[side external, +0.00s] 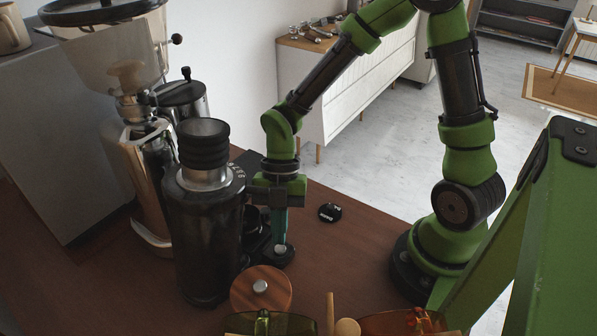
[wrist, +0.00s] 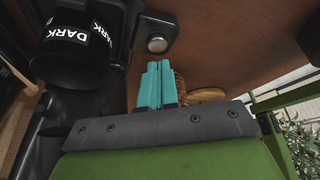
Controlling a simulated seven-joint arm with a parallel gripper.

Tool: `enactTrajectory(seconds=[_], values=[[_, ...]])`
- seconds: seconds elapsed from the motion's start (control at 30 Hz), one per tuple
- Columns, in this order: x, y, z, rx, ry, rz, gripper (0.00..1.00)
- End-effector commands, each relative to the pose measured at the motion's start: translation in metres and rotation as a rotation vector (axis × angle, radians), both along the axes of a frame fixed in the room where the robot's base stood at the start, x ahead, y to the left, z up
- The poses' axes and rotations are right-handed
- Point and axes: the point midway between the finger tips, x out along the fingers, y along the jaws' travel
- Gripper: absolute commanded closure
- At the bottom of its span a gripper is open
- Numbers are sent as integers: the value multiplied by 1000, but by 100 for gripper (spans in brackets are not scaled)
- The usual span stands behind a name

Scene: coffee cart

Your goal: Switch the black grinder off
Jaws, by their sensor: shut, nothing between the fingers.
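The black grinder (side external: 205,230) stands upright on the brown counter at left centre, with a ribbed black bellows on its silver neck. A round silver button (side external: 280,249) sits on its low black base; it also shows in the wrist view (wrist: 157,44). My gripper (side external: 279,238) points down beside the grinder, its teal fingers shut and empty. The tips are at the button in the side view, partly covering it. In the wrist view the fingertips (wrist: 158,64) appear just short of the button. I cannot tell whether they touch it or whether the grinder is running.
A black cup (wrist: 65,55) marked DARK stands close to my fingers. A silver grinder (side external: 140,170) stands behind at left. A wooden-topped round piece (side external: 250,292) and amber glassware (side external: 400,322) are in front. A black disc (side external: 330,212) lies on clear counter to the right.

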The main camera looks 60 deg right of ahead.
Motion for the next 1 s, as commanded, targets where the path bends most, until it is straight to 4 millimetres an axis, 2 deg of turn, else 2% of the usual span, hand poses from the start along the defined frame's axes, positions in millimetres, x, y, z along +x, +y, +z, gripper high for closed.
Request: enactTrajectory(seconds=[0.5, 0.87, 1.0], values=[[0, 0, 30, -1, 0, 0, 100], [0, 0, 31, -2, 3, -4, 100], [0, 0, 31, -22, 36, -89, 100]])
